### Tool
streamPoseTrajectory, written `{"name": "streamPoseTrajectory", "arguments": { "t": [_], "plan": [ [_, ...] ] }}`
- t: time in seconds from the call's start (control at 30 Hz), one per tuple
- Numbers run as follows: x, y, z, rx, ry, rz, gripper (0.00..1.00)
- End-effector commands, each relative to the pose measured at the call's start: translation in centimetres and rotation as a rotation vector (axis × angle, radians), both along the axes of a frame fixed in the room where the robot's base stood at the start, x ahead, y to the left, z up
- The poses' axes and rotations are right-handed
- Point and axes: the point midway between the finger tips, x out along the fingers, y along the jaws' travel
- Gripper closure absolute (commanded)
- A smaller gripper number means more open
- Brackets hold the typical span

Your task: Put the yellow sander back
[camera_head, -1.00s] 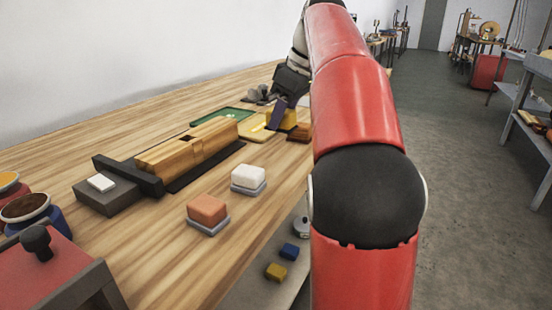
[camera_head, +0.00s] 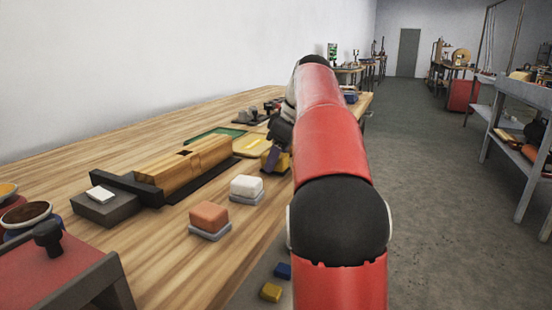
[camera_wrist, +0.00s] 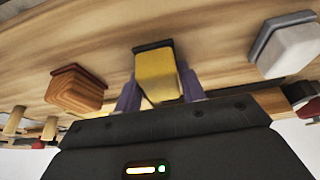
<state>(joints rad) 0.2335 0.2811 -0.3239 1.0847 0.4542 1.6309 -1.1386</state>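The yellow sander (camera_head: 283,163) is a yellow block with a dark pad, at the right edge of the bench beyond the white sander. It also shows in the wrist view (camera_wrist: 157,76), between the two purple fingers of my gripper (camera_wrist: 160,92). My gripper is shut on it. In the head view my gripper (camera_head: 274,158) is partly hidden by my red arm. I cannot tell whether the sander touches the bench. A flat yellow tray (camera_head: 254,143) lies just beyond it to the left.
A white sander (camera_head: 246,186) and an orange sander (camera_head: 209,217) sit on grey pads nearer me. A wooden sander (camera_wrist: 76,90) shows in the wrist view. A wooden workpiece (camera_head: 190,163) sits by a dark clamp. A green tray (camera_head: 207,136) lies behind.

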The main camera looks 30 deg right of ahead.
Motion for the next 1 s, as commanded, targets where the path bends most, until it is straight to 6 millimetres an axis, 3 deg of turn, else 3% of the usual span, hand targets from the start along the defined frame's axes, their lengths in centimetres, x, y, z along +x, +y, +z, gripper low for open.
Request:
{"name": "streamPoseTrajectory", "arguments": {
  "t": [0.03,0.17,0.57,1.0],
  "plan": [
    [0.0,0.0,0.0,0.0,0.0,0.0,0.55],
    [0.0,0.0,0.0,0.0,0.0,0.0,0.39],
    [-0.2,-0.2,1.0,0.0,0.0,-0.001,0.39],
    [-2.9,-2.5,9.7,-0.002,-0.003,-0.003,0.39]
  ]
}}
